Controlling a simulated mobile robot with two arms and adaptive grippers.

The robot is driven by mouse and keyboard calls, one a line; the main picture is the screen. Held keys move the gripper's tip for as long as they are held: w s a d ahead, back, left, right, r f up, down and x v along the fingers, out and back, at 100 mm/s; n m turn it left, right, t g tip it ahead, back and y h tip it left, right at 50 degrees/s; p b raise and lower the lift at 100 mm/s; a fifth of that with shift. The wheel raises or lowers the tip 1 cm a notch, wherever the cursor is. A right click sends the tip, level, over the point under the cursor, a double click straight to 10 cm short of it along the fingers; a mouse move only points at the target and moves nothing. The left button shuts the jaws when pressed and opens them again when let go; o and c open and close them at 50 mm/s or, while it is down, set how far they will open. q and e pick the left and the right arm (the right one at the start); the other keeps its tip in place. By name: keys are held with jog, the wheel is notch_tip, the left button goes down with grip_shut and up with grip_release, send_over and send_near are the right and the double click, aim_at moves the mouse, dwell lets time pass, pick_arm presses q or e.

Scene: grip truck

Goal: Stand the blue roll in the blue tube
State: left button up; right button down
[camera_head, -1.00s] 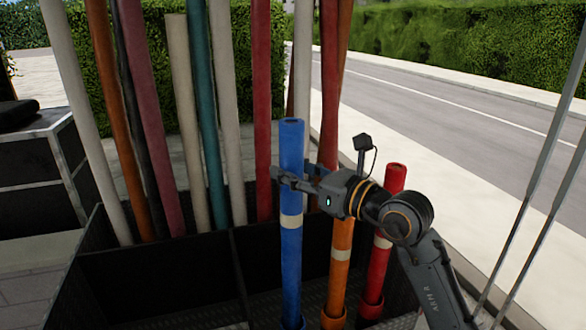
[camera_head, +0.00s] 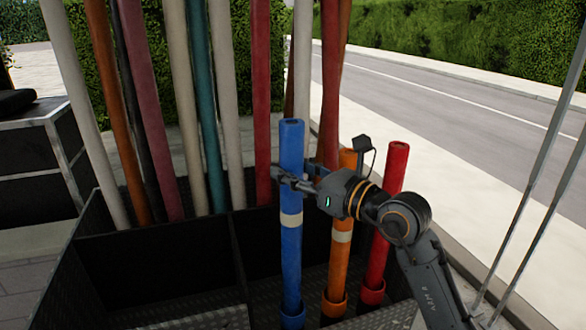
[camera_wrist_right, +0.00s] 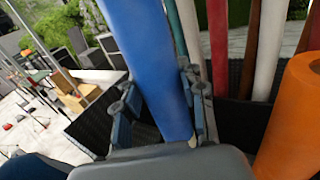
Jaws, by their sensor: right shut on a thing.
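The blue roll (camera_head: 291,260) is a long upright cylinder with a pale band. My right gripper (camera_head: 282,180) is shut around its upper part. In the right wrist view the blue roll (camera_wrist_right: 155,60) passes between the two fingers (camera_wrist_right: 165,103). The blue tube (camera_head: 292,318) is a short collar at the lower edge of the head view. The roll's lower end meets its mouth and looks inside it; how deep is hidden. My left gripper is not in view.
An orange roll (camera_head: 337,270) and a red roll (camera_head: 380,262) stand upright in matching collars right of the blue one. Several long rolls lean at the back of the dark compartmented bin (camera_head: 150,262). The compartment left of the blue roll looks empty.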

aim_at(300, 207)
jog(key=shift+f+b, duration=2.35)
jog(key=shift+f, duration=1.3)
jog(key=c, duration=0.7)
grip_release()
jog(key=shift+f, duration=0.1)
